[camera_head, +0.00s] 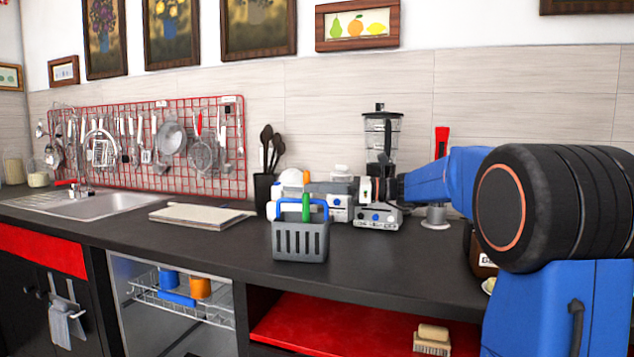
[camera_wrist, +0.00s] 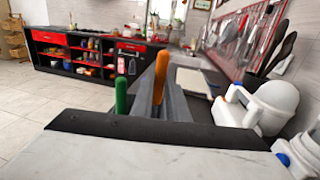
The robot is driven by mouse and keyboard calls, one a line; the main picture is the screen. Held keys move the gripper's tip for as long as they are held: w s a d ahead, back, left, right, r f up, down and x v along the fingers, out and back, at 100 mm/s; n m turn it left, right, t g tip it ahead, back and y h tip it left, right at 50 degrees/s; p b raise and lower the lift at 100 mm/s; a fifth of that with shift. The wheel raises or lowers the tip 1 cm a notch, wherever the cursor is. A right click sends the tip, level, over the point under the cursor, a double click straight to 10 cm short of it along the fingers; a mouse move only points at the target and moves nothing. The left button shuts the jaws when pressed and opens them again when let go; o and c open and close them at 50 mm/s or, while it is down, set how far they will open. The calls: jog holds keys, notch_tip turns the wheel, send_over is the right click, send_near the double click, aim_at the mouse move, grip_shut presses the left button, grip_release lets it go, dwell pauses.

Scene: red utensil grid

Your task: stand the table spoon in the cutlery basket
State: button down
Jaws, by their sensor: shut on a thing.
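The grey slotted cutlery basket (camera_head: 300,243) with a blue handle stands upright on the dark counter. My gripper (camera_head: 312,188) reaches in from the right, level with the basket's handle. In the wrist view its grey fingers (camera_wrist: 162,100) are shut on an upright orange handle (camera_wrist: 161,76), which I take for the table spoon's. Its lower end is hidden, so I cannot tell how deep it is in the basket. A green handle (camera_head: 305,207) stands upright at the basket in front of my gripper; it also shows left of the fingers in the wrist view (camera_wrist: 121,96).
A blender (camera_head: 381,135) and small appliances stand close behind the gripper. A dark utensil holder (camera_head: 264,190) is behind the basket, a pale board (camera_head: 200,216) to its left. The red grid (camera_head: 110,110) with hanging utensils is on the wall.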

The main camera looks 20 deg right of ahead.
aim_at(318, 202)
jog(key=shift+s+f, duration=0.1)
jog(key=shift+f, duration=1.8)
jog(key=c, duration=1.7)
grip_release()
jog(key=shift+c, duration=0.2)
jog(key=shift+o, duration=0.5)
jog(key=shift+f, duration=0.15)
jog(key=r+v, duration=0.2)
jog(key=v, duration=1.5)
jog(key=shift+s+d, duration=0.2)
jog(key=shift+s, duration=0.05)
